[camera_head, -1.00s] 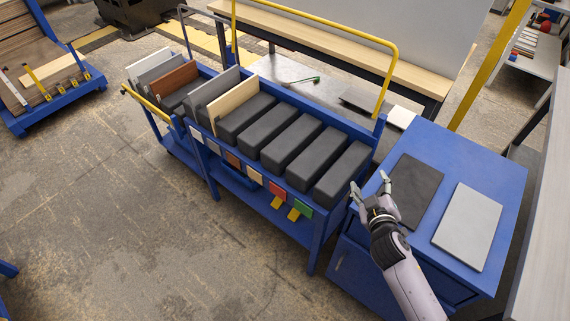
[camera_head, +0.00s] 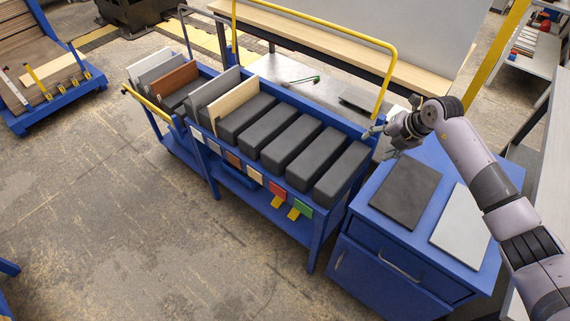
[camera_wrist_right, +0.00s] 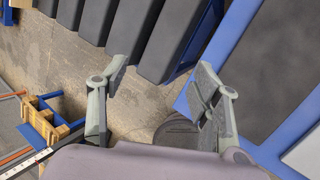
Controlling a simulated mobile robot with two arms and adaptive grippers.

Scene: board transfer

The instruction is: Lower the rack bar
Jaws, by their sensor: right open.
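The blue rack (camera_head: 318,235) holds a row of dark grey blocks and some upright boards. A yellow bar (camera_head: 320,23) stands raised as a hoop along its back, its right leg coming down near the rack's right end. A second yellow bar (camera_head: 152,108) sits low at the rack's left section. My right gripper (camera_head: 378,143) is at the rack's back right corner, near the foot of the raised bar; I cannot tell if they touch. In the right wrist view the right gripper (camera_wrist_right: 162,85) is open, with nothing between its fingers. My left gripper is out of view.
A blue cabinet (camera_head: 365,232) stands right of the rack, bearing a dark panel (camera_head: 405,190) and a light grey panel (camera_head: 462,222). A workbench (camera_head: 300,72) stands behind the rack. The concrete floor (camera_head: 110,220) at front left is clear.

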